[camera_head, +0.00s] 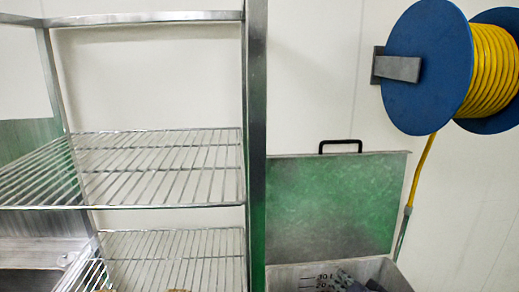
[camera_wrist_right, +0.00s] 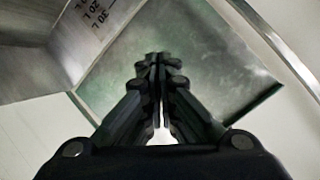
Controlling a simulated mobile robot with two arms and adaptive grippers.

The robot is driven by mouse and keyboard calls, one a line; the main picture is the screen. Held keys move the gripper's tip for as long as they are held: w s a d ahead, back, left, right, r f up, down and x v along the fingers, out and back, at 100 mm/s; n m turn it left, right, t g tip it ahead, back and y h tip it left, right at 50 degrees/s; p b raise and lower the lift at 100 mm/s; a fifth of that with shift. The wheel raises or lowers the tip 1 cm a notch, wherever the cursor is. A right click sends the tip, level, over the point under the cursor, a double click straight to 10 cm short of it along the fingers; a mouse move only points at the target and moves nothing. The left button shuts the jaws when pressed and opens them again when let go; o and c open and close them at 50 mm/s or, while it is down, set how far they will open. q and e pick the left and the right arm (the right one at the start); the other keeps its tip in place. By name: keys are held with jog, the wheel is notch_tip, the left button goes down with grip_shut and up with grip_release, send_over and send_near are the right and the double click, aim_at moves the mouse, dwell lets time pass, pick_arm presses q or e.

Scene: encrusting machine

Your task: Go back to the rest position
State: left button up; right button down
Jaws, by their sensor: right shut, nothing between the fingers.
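My right gripper (camera_wrist_right: 157,70) fills the lower middle of the right wrist view, with its dark fingers together and nothing held between them. In the head view a dark part of it (camera_head: 356,283) shows at the bottom edge, inside or above the open metal container (camera_head: 386,270). The container has litre marks on its inner wall, which also shows in the right wrist view (camera_wrist_right: 72,45). Its green-tinted lid (camera_head: 330,210) stands raised against the wall, with a black handle on top. My left gripper is in neither view.
A metal rack with wire shelves (camera_head: 160,160) stands at the left, its upright post (camera_head: 256,130) close beside the container. A blue hose reel (camera_head: 422,65) with yellow hose hangs on the wall at the upper right. The hose runs down behind the container's right side.

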jog(key=s+f+n+g+h, duration=0.1)
jog(key=s+f+n+g, duration=0.2)
jog(key=s+f, duration=0.55)
jog(key=s+f+n+g, duration=0.3)
jog(key=s, duration=1)
jog(key=s+f+n+g+h, duration=0.1)
jog(key=s+f+n+g, duration=0.3)
jog(key=s, duration=0.7)
notch_tip(320, 180, down, 27)
jog(key=s+b, duration=0.1)
jog(key=b, duration=0.1)
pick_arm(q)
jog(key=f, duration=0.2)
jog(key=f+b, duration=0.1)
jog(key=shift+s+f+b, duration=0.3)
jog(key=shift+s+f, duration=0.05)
pick_arm(e)
jog(key=s+d+f+g, duration=0.1)
jog(key=s+d+f, duration=0.1)
jog(key=s+f, duration=1.5)
notch_tip(320, 180, down, 2)
jog(key=shift+s+d+f+m+g, duration=0.1)
jog(key=shift+s+d+m+g, duration=0.1)
jog(key=shift+d+m+g, duration=0.15)
